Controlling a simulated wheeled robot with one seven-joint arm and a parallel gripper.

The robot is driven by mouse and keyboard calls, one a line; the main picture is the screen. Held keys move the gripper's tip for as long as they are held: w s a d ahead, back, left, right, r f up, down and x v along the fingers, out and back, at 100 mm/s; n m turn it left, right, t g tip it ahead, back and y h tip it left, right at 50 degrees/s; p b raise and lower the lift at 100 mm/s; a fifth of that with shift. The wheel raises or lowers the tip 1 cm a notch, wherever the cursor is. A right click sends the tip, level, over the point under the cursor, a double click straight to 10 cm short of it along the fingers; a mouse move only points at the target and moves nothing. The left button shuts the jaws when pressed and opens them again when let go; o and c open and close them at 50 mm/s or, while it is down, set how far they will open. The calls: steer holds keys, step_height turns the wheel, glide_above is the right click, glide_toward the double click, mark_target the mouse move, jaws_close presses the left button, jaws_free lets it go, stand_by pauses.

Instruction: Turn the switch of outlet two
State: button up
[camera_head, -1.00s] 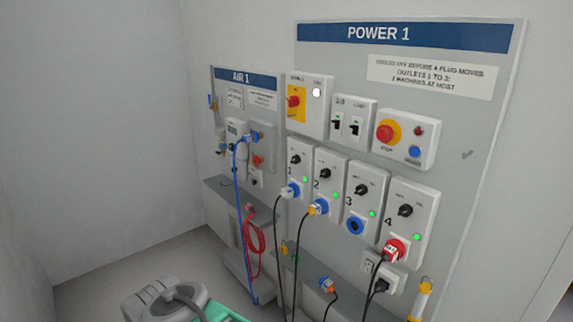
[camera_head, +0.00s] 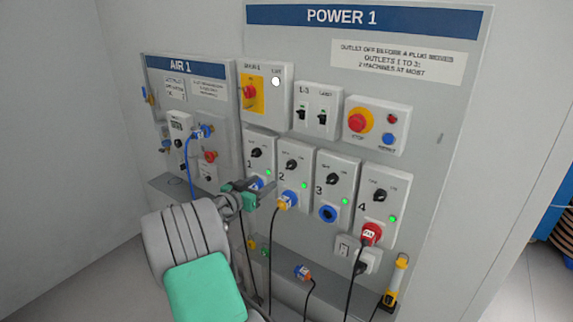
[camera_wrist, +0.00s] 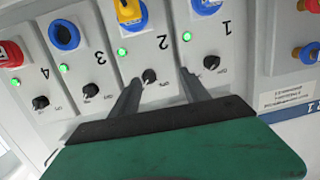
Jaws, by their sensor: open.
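Outlet two is a grey box labelled 2 with a black rotary switch (camera_head: 291,165), a lit green lamp (camera_head: 304,186) and a blue socket holding a yellow plug (camera_head: 287,201). My gripper (camera_head: 262,193) is open and empty, in front of the lower part of outlets one and two, below the switch in the head view. In the upside-down wrist view, the switch of outlet two (camera_wrist: 149,76) appears between my two fingers (camera_wrist: 160,78), close to the left fingertip. I cannot tell how far the tips are from it.
Outlet one's switch (camera_wrist: 211,62) shows just right of my right finger in the wrist view. Outlet three (camera_head: 333,180) and outlet four (camera_head: 378,195) are to the right in the head view, with lit green lamps. Cables hang below. The stop button (camera_head: 361,120) is above.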

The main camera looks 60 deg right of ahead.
mark_target(288, 168)
steer(key=shift+m+g+h, duration=0.4)
steer(key=shift+g+h, duration=0.3)
steer(key=s+d+p, duration=0.1)
steer(key=d, duration=0.2)
steer(key=s+d, duration=0.2)
steer(key=d, duration=0.1)
steer(key=s+d+r+p, duration=0.1)
steer(key=d, duration=0.3)
steer(key=shift+s+d+p, duration=0.1)
steer(key=shift+s+p, duration=0.05)
steer(key=shift+p, duration=0.2)
steer(key=shift+c, duration=0.3)
jaws_close()
